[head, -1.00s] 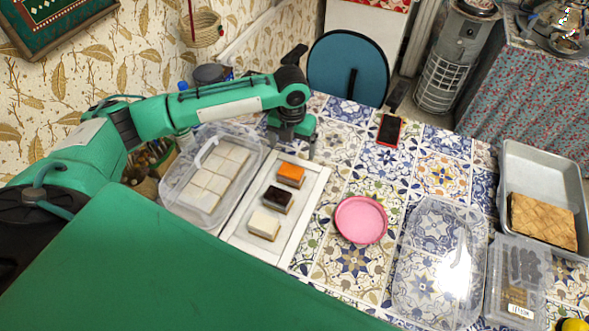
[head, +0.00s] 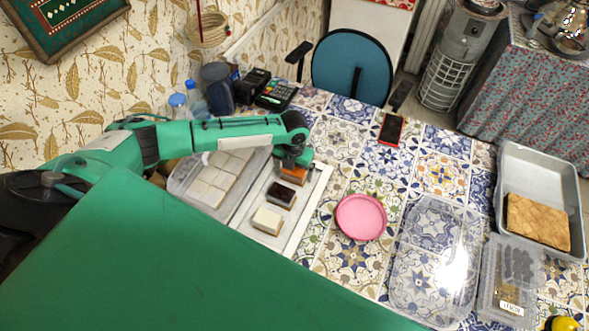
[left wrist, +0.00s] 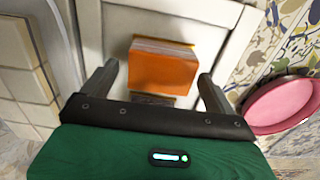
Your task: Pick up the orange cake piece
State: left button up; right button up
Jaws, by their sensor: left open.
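The orange cake piece (head: 293,174) sits on the white tray (head: 317,187) with a dark brown piece (head: 281,194) and a cream piece (head: 267,220) in a row. My left gripper (head: 294,164) is over the orange piece and partly covers it in the head view. In the left wrist view the orange cake piece (left wrist: 163,66) lies between the two spread fingers of the left gripper (left wrist: 158,82), with a gap on each side. The fingers are open and hold nothing. The right gripper is not in view.
A clear box of white pieces (head: 185,187) stands left of the tray. A pink plate (head: 361,217) is to the right. A phone (head: 390,130), a clear lid (head: 435,262) and a metal pan (head: 540,158) lie farther right. Tiled table is free around the plate.

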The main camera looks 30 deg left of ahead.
pick_arm(q)
jog(key=shift+f, duration=0.4)
jog(key=shift+c, duration=0.4)
jog(key=c, duration=1)
jog(key=shift+r, duration=0.2)
